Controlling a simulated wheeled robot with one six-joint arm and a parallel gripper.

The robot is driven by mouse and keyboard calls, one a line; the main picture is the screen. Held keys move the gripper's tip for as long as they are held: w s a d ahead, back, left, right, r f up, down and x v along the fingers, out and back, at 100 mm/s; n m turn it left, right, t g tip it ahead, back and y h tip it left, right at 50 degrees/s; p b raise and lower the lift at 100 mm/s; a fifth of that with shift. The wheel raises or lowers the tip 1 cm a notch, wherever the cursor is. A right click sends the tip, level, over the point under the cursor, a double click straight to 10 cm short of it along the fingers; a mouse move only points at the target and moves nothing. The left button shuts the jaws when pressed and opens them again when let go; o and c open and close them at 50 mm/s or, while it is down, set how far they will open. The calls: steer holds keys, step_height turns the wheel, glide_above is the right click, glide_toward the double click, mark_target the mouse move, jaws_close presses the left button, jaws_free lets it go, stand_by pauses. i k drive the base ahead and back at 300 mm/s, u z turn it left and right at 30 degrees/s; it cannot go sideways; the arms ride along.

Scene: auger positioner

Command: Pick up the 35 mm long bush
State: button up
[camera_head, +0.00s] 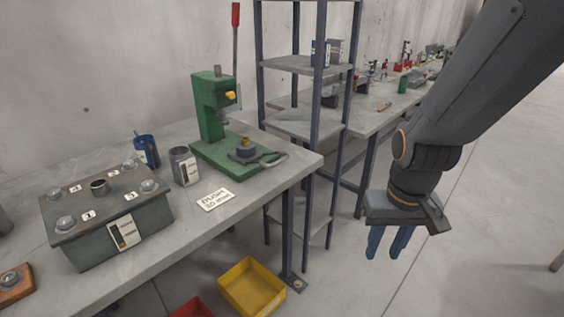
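I cannot tell for sure which part is the 35 mm long bush. A small brass-coloured part (245,143) sits on a round dark fixture on the base of a green press (209,110). A white card (216,200) on the bench reads "BUSH" with a size line too small to read surely. My gripper (383,257) hangs at the right over the floor, well away from the bench. Its blue fingers point down, apart and empty.
A grey can (185,166) and a blue cup (146,151) stand behind the box. The press has a tall red-handled lever (235,18). A shelf rack (302,124) stands right of the bench. A yellow bin (252,289) is on the floor. Floor below my gripper is clear.

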mark_target(245, 142)
steer(key=z, duration=1.25)
steer(key=i, duration=1.3)
steer(key=u, duration=2.3)
